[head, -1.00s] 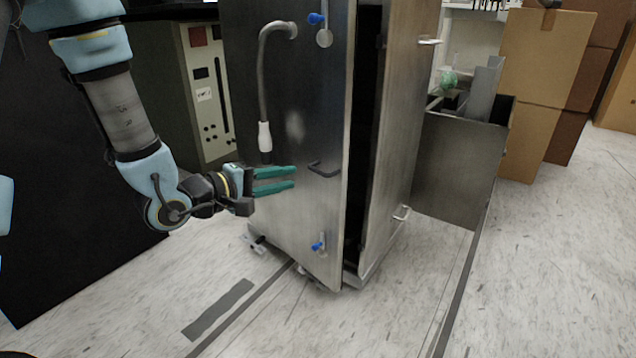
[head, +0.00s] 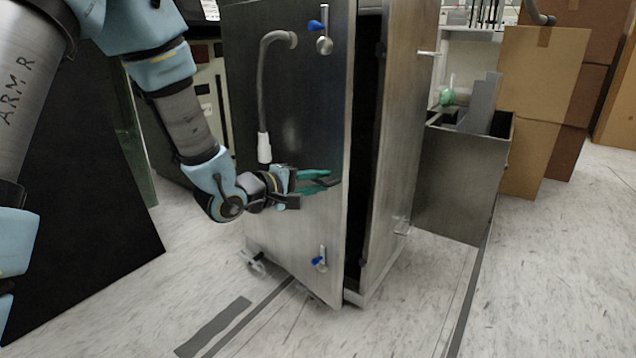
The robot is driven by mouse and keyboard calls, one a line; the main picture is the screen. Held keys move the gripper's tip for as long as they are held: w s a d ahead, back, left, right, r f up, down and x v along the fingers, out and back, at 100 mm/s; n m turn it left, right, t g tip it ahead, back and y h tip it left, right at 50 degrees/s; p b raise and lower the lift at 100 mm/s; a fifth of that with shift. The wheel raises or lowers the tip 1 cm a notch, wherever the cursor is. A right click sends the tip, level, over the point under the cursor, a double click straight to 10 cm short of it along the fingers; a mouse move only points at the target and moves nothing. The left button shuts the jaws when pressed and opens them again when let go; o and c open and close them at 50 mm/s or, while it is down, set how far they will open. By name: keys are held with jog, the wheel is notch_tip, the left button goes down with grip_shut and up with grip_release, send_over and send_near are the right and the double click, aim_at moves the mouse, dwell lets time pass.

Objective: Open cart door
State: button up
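The cart (head: 398,150) is a tall metal cabinet on casters. Its door (head: 290,225) stands ajar, with a dark vertical gap between its right edge and the cart's side wall. A dark handle (head: 332,182) sits at mid-height near the door's right edge. My gripper (head: 322,181) has green fingers, one above the other with a gap between them. The fingertips are at the handle and partly cover it; I cannot tell whether they touch it.
An open metal bin (head: 462,180) stands right of the cart, with stacked cardboard boxes (head: 540,75) behind. A black panel (head: 80,210) is at left. The floor in front is clear.

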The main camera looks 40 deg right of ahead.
grip_shut()
dwell(1.3)
